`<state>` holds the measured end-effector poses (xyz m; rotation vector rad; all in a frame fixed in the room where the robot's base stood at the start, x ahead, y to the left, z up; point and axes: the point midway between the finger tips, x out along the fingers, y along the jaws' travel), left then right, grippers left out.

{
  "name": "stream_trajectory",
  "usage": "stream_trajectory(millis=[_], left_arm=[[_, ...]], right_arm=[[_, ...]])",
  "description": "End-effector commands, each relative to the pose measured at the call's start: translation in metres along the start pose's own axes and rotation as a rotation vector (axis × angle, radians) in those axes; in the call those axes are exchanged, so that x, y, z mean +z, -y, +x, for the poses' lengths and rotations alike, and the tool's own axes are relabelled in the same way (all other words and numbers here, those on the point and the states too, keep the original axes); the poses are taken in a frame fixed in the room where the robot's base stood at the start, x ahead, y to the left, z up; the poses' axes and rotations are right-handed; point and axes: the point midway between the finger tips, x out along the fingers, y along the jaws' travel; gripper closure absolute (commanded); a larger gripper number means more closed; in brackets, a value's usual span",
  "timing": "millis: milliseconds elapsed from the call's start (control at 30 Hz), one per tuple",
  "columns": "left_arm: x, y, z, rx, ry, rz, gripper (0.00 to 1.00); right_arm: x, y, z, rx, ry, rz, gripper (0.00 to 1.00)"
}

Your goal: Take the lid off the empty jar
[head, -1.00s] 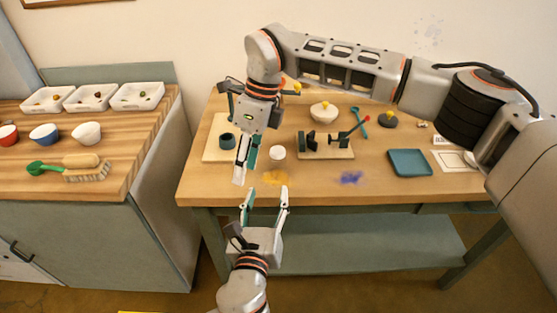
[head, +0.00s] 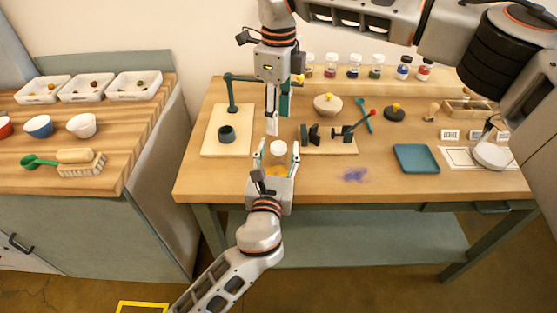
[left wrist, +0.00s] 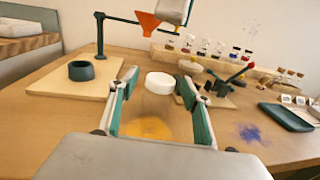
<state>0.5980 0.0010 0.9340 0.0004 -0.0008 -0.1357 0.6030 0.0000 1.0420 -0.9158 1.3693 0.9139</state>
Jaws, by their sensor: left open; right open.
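The jar shows as a low round shape with a white lid (head: 278,148), upright on the wooden table behind a yellow powder stain. Its body is hard to make out. My left gripper (head: 279,143) is open, with one finger on each side of the jar; contact cannot be told. In the left wrist view the white lid (left wrist: 160,83) lies ahead, between the open fingertips (left wrist: 158,77). My right gripper (head: 273,118) points down just above and behind the jar. It is open and empty, its fingers seen nearly edge-on.
A board with a dark teal ring (head: 227,133) and a stand is left of the jar. A wooden board with dark clamps and a red-knobbed lever (head: 350,128) is close on the right. A blue tray (head: 416,158) lies farther right. Several pigment jars (head: 354,66) line the back.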

Motion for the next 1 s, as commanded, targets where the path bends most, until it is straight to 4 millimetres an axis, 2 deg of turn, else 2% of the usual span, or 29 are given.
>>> stream_trajectory(millis=[300,333,500,800,1000], left_arm=[[-0.0006,0.0000,0.0035,0.000,-0.001,-0.001,0.52],[-0.0005,0.0000,0.0035,0.000,-0.001,-0.001,0.55],[-0.0006,0.0000,0.0033,0.000,-0.001,0.000,0.99],[-0.0006,-0.0001,0.0032,0.000,-0.001,0.000,1.00],[-0.0006,-0.0001,0.0032,0.000,-0.001,0.000,1.00]], right_arm=[[0.0001,-0.0002,0.0001,0.000,0.000,0.000,0.59],[0.0001,-0.0002,0.0001,0.000,0.000,0.000,0.59],[0.0002,-0.0002,0.0001,0.001,0.000,0.000,0.59],[0.0002,-0.0002,0.0002,0.001,0.000,0.030,0.59],[0.0002,-0.0006,0.0005,0.002,0.000,0.257,0.59]])
